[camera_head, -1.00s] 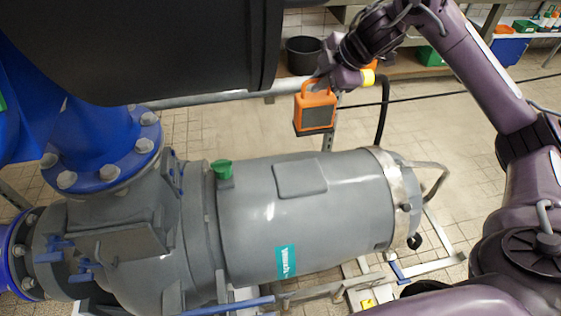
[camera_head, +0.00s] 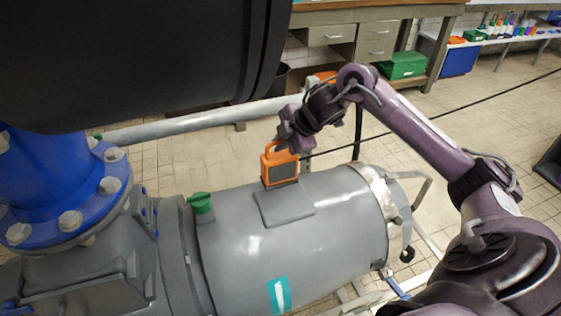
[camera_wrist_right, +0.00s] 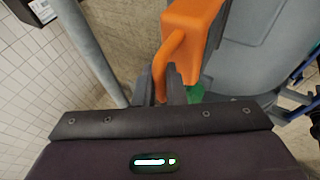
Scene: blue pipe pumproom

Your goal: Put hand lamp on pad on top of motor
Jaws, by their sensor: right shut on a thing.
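The orange hand lamp (camera_head: 280,166) with a dark front panel hangs upright from my right gripper (camera_head: 285,146), which is shut on its handle. In the right wrist view the lamp (camera_wrist_right: 195,32) shows with its handle between the two fingers of the gripper (camera_wrist_right: 162,85). The grey pad (camera_head: 286,205) is a raised flat plate on top of the grey motor (camera_head: 330,235). The lamp's lower end is at the pad's far edge in the head view; I cannot tell whether it touches. My left gripper is out of view.
A large dark pipe (camera_head: 130,60) fills the upper left. A green cap (camera_head: 201,203) stands on the housing left of the pad. A grey pipe rail (camera_head: 190,122) runs behind the motor. A workbench (camera_head: 375,30) stands at the back.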

